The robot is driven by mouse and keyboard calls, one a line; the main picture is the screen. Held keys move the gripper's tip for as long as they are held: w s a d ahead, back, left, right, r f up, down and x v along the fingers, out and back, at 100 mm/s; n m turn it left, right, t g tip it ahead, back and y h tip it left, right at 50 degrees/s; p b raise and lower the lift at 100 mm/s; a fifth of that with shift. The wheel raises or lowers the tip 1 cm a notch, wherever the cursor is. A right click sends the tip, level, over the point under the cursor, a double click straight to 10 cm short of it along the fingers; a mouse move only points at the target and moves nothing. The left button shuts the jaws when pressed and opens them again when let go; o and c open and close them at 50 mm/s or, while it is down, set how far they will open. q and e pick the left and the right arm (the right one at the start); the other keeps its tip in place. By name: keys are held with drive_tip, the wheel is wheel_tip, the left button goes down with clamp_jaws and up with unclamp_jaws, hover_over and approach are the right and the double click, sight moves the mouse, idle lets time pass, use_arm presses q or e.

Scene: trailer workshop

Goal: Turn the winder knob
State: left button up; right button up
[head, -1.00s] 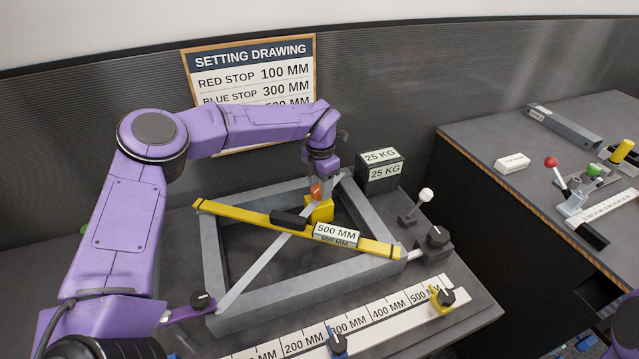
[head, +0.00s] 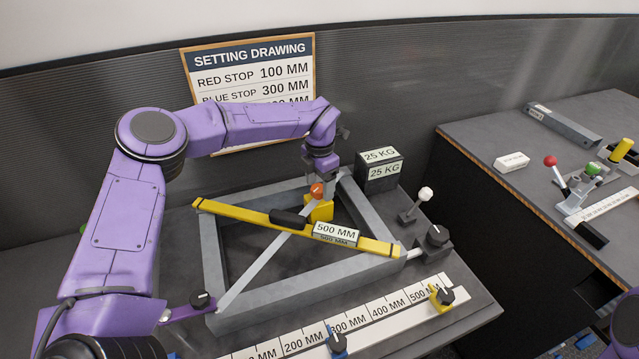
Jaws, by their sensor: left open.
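A black knob (head: 437,236) sits on a dark grey block at the right corner of a grey metal frame (head: 285,293), with a short rod between block and frame. An orange ball (head: 316,190) tops a yellow block (head: 322,211) at the back of the frame. No label shows which of these is the winder knob. My left gripper (head: 318,180) points down just above the orange ball and is open; its fingertips are small, and I cannot tell whether they touch the ball. It is well to the left of the black knob. My right gripper is not in view.
A yellow bar (head: 225,211) with a 500 MM plate crosses the frame. A white scale (head: 385,315) with blue and yellow stops lies in front. A second bench is at right.

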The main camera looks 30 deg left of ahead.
sight(320, 187)
use_arm(q)
wheel_tip(320, 187, up, 10)
drive_tip(key=b, duration=0.2)
drive_tip(key=shift+r, duration=0.2)
